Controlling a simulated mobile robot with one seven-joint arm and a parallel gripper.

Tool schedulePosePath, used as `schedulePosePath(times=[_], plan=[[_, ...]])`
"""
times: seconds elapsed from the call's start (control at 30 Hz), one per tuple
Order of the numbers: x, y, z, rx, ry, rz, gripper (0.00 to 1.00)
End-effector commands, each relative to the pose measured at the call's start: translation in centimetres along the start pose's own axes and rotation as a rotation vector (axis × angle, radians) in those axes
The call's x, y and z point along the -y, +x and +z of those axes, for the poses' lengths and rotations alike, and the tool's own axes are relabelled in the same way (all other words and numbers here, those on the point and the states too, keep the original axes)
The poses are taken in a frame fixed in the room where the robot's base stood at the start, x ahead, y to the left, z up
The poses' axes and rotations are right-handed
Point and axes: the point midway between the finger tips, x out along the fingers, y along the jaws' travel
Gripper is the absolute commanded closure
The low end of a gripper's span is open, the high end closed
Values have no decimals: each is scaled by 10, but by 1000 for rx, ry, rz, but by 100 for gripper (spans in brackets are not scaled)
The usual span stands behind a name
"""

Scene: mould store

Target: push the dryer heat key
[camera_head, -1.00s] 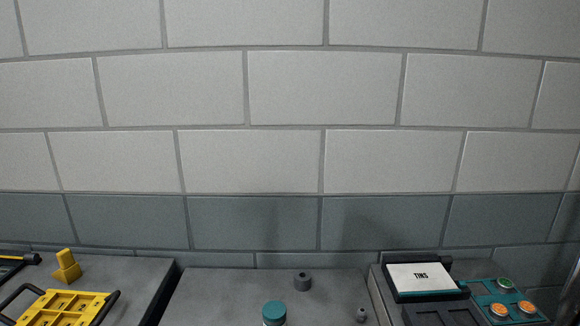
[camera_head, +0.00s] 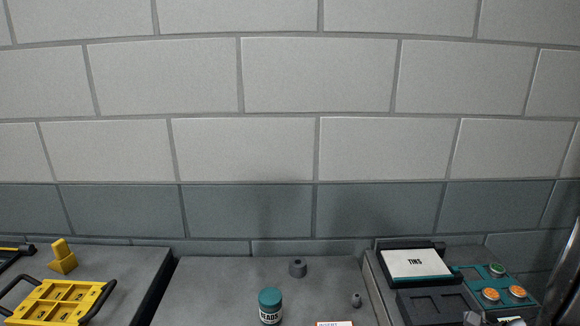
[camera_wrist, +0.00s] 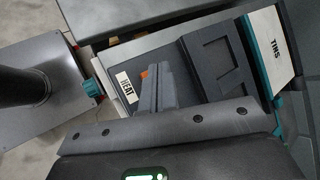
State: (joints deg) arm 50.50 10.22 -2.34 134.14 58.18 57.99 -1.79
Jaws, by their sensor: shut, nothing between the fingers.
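In the wrist view a white label reading HEAT (camera_wrist: 125,87) lies on the dark, teal-edged unit. A small orange piece, which looks like the heat key (camera_wrist: 144,73), shows beside that label. In the head view the unit (camera_head: 399,302) stands at the right, and only a bit of grey and white shows at the bottom edge there, unclear.
A TINS sign (camera_head: 415,263) stands behind a recessed tray (camera_head: 432,306). A teal panel with a green button (camera_head: 497,270) and orange buttons (camera_head: 490,294) is on the right. A yellow tray (camera_head: 60,302) is left.

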Motion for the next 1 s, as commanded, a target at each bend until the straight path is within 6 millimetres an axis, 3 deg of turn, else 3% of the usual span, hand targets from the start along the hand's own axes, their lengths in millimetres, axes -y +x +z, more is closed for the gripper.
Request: schedulePosePath(times=[0.17,0.7,1.0], plan=[[2,-2,1,-1,-1,0,100],[28,-38,27,-2,-4,-1,100],[30,-42,30,0,1,0,100]])
